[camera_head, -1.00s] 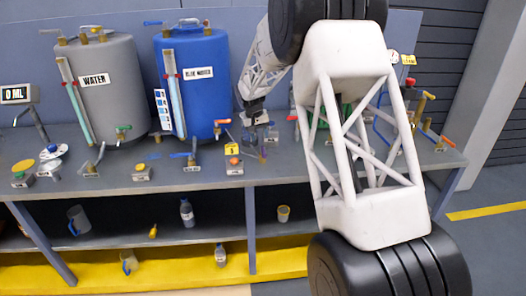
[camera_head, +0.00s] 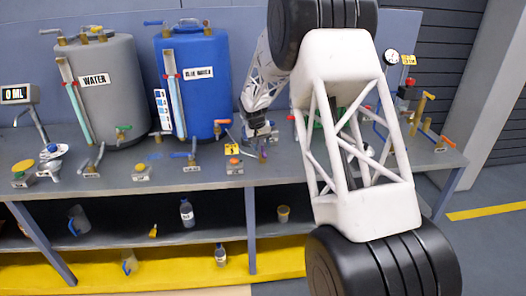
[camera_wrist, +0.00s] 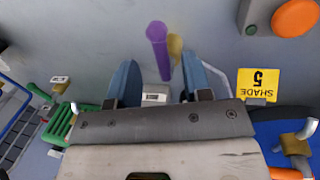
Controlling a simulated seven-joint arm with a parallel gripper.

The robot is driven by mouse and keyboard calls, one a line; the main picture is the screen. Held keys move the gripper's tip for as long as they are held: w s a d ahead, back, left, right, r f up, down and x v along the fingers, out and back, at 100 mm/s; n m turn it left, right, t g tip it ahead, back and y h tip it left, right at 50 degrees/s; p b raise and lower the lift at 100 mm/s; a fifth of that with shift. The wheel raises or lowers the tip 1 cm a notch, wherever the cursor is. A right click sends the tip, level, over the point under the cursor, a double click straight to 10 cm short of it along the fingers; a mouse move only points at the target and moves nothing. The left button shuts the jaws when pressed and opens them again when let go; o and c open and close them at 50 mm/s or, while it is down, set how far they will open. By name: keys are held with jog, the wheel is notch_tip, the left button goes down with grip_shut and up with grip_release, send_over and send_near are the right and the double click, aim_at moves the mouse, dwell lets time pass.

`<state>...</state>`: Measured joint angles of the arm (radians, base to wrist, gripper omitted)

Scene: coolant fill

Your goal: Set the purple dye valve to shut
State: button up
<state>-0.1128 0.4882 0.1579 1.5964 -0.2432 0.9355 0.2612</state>
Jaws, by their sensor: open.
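The purple dye valve handle (camera_wrist: 157,45) shows in the wrist view as a purple bar with a rounded end, on a brass-coloured body (camera_wrist: 175,46). It lies between and just past the two blue fingers of my gripper (camera_wrist: 159,66). The fingers are apart, with a gap visible on both sides of the handle. In the head view, my gripper (camera_head: 261,141) is over the bench, right above the small purple handle (camera_head: 263,155). Contact with the handle cannot be told there.
A yellow "SHADE 5" tag (camera_wrist: 259,84) and an orange button (camera_wrist: 296,17) are right of the fingers in the wrist view. A green-handled part (camera_wrist: 62,122) is at left. The blue tank (camera_head: 200,100) and grey tank (camera_head: 105,95) stand left of my arm.

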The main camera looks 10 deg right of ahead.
aim_at(263, 153)
jog(key=shift+d+f, duration=0.15)
jog(key=shift+f, duration=0.6)
jog(key=shift+d+f, duration=0.15)
jog(key=shift+f, duration=0.55)
grip_shut()
